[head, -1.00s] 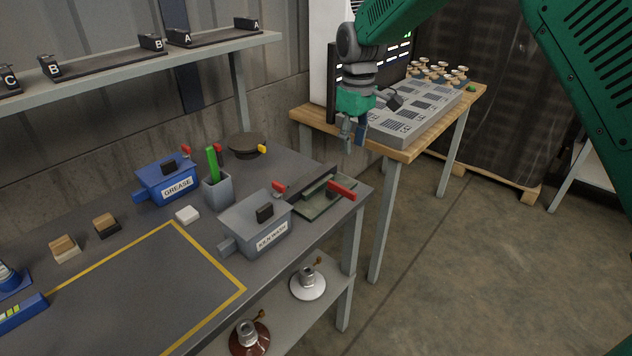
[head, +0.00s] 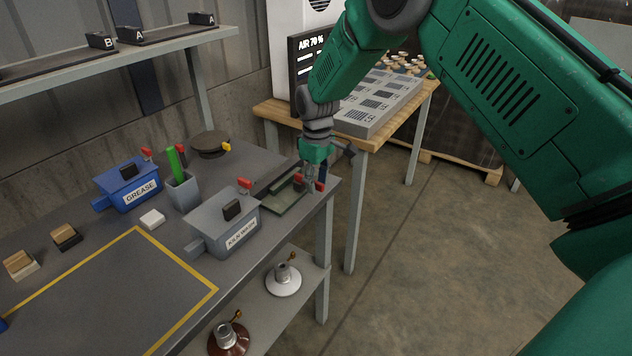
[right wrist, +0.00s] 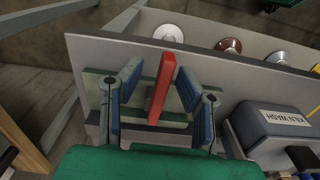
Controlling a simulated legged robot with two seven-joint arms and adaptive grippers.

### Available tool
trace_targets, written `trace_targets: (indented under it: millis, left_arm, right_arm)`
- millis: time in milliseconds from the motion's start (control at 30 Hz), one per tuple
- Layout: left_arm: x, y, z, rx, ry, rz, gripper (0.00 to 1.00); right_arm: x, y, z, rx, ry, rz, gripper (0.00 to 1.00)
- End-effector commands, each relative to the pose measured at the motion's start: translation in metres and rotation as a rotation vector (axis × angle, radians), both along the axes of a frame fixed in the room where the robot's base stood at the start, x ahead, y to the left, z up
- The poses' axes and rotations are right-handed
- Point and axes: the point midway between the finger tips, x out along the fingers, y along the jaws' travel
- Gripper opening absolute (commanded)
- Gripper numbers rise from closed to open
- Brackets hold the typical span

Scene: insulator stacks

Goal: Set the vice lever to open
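The vice (head: 283,197) is a grey-green block at the right end of the workbench. Its red lever (head: 321,187) is partly hidden by my right gripper (head: 314,182) in the head view. In the right wrist view the red lever (right wrist: 162,88) stands between the two blue-padded fingers of my right gripper (right wrist: 158,80). The fingers are apart, with gaps visible on both sides of the lever. The vice body (right wrist: 152,138) shows behind the fingers. My left gripper is in neither view.
A wooden table (head: 268,112) with a grey panel (head: 375,105) stands behind. The floor at right is clear.

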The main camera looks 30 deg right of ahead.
Motion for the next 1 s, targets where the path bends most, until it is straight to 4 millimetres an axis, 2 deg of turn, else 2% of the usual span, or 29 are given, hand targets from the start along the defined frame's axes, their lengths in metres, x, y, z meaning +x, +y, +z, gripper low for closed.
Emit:
trace_targets:
  millis: [200, 300, 667, 1000]
  left_arm:
    - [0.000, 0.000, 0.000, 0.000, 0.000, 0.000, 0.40]
    - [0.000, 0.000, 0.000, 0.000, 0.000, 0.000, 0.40]
    - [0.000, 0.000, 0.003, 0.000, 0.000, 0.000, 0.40]
    - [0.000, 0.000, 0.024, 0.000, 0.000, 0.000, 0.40]
  right_arm:
    - [0.000, 0.001, 0.001, -0.001, 0.000, 0.001, 0.31]
    - [0.000, 0.000, 0.000, -0.001, 0.000, 0.001, 0.00]
    - [0.000, 0.001, 0.001, 0.000, 0.001, -0.021, 0.00]
    - [-0.003, 0.011, 0.002, -0.002, 0.003, -0.208, 0.00]
